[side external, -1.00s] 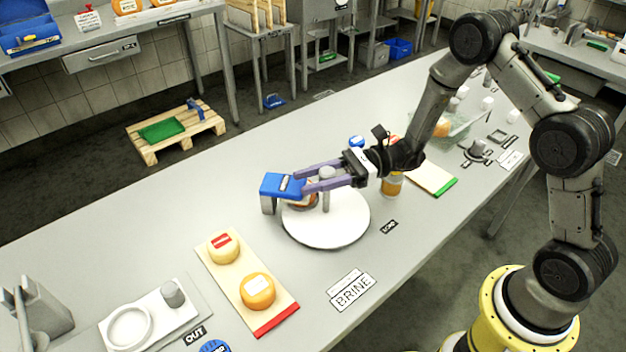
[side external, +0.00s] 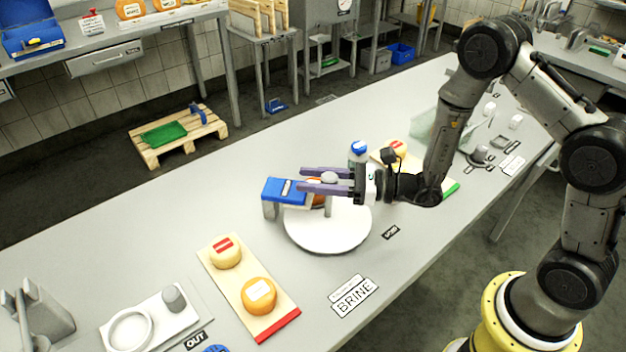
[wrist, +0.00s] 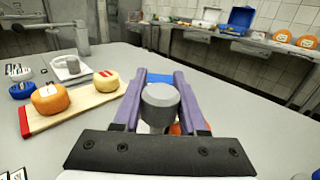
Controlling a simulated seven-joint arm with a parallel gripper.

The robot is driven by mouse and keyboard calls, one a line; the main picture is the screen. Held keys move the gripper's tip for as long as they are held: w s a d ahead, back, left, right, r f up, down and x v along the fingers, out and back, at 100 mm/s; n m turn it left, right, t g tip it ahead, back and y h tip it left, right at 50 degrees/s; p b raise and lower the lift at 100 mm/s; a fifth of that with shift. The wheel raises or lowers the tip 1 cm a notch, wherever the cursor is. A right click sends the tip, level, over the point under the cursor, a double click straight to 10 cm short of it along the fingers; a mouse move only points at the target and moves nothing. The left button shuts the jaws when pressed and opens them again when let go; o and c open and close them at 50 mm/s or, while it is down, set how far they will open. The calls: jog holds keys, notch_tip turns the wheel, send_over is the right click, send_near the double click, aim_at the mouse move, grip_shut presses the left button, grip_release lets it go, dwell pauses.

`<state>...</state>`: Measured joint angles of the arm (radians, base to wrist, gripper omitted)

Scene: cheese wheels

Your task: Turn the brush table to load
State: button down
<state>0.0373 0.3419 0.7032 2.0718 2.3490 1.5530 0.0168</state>
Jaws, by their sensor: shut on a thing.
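The brush table is a white round plate (side external: 335,228) on the bench, with a grey upright peg (side external: 329,178). A blue brush housing (side external: 284,191) stands over its far left part. An orange cheese wheel (side external: 316,187) shows partly at the housing, largely hidden by it and my fingers. My gripper (side external: 303,179) has its purple fingers on both sides of the peg, shut on it. In the wrist view the round peg top (wrist: 160,101) sits between the fingers, with the blue housing (wrist: 159,78) beyond. A small label (side external: 391,232) lies right of the plate.
A board (side external: 233,283) with two cheese wheels lies front left, near a BRINE sign (side external: 354,294). A blue-capped bottle (side external: 358,151) and another board with a cheese (side external: 397,148) stand behind my gripper. Bare bench lies left of the housing.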

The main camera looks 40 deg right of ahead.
jog(key=shift+w+d+m+t+h, duration=0.1)
jog(key=shift+d+m+t+h, duration=0.1)
jog(key=shift+m+t+h, duration=0.6)
jog(key=shift+w+d+m+t+h, duration=0.15)
jog(key=shift+m+t+h, duration=0.4)
jog(key=shift+h, duration=0.35)
jog(key=shift+m+h, duration=0.25)
jog(key=shift+h, duration=0.05)
jog(key=shift+c, duration=2.2)
grip_release()
jog(key=shift+d, duration=0.1)
jog(key=v, duration=1.4)
